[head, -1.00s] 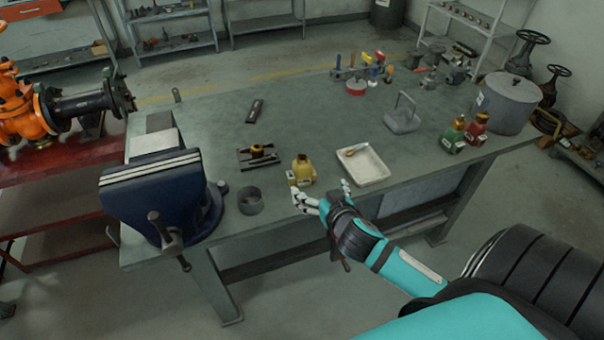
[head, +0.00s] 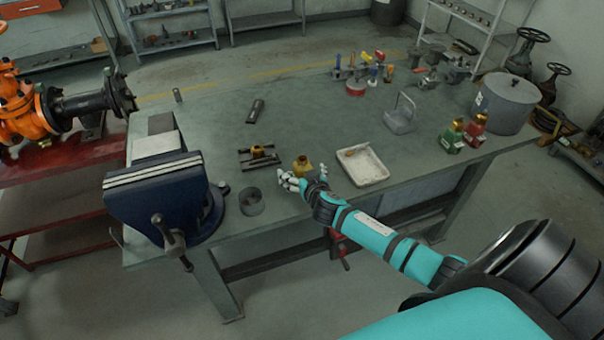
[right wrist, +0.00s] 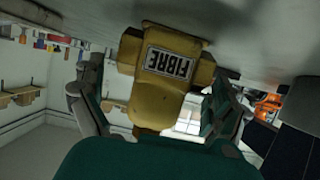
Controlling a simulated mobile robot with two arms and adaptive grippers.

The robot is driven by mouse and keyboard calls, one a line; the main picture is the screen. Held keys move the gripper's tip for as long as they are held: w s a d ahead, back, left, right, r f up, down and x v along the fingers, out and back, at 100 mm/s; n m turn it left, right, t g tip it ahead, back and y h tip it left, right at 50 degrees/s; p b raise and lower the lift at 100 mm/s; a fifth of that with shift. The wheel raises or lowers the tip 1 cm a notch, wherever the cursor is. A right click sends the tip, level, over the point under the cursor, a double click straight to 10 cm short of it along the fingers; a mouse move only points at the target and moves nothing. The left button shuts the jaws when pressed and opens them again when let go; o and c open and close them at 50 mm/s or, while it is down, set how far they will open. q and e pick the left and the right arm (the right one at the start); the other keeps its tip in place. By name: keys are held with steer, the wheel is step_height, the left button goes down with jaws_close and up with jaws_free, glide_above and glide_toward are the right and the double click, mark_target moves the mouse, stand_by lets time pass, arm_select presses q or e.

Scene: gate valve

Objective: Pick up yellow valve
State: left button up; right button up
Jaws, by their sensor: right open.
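The yellow valve (head: 302,164) stands on the workbench near its front edge, mostly hidden by my right gripper in the head view. My left gripper is not in view.
A white tray (head: 376,172) lies close to the right of the valve. A dark ring (head: 251,204) and a blue vise (head: 155,203) stand to the left. A small dark fixture with a brass part (head: 258,153) lies behind left.

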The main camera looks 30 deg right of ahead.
steer(key=shift+w, duration=0.15)
steer(key=c, duration=1.3)
steer(key=shift+c, duration=0.5)
